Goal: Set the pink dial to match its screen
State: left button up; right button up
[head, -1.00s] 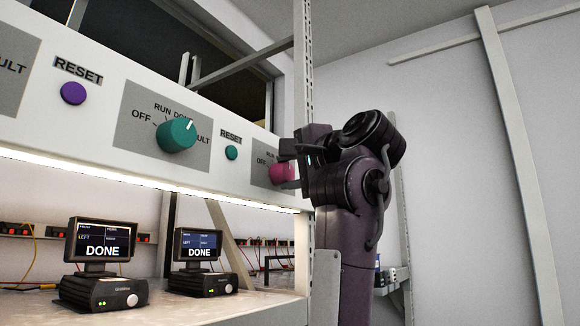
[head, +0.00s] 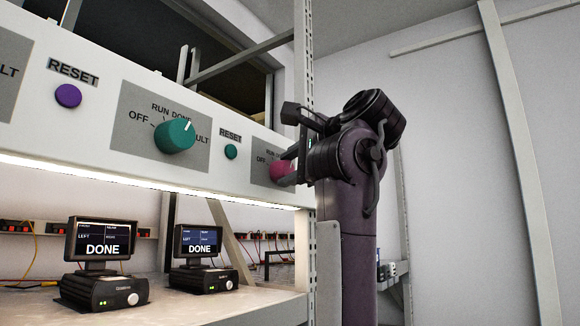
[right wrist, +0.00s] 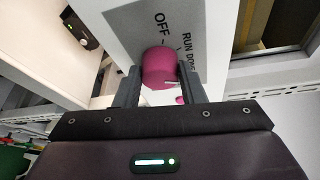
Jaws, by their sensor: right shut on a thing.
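The pink dial (head: 281,171) is at the right end of the white panel in the head view. It also shows in the right wrist view (right wrist: 158,66), between the two fingers of my right gripper (right wrist: 159,75). The gripper (head: 292,160) is shut on the dial. Its white mark shows at the lower right of the dial in the wrist view; I cannot tell which word it points at. OFF, RUN and DONE labels show beside it. The right screen (head: 198,240), below the panel, reads DONE. My left gripper is out of view.
A teal dial (head: 174,136), a teal button (head: 231,152) and a purple button (head: 68,96) are on the panel to the left. A left screen (head: 102,240) also reads DONE. A metal rack post (head: 303,90) stands close by the gripper.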

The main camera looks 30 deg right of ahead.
jog(key=o, duration=1)
jog(key=shift+d, duration=0.1)
jog(key=s+b, duration=0.1)
jog(key=s, duration=0.1)
jog(key=s+b, duration=0.1)
jog(key=s, duration=0.2)
jog(key=s+b, duration=0.1)
jog(key=s, duration=0.1)
jog(key=shift+s+r, duration=0.4)
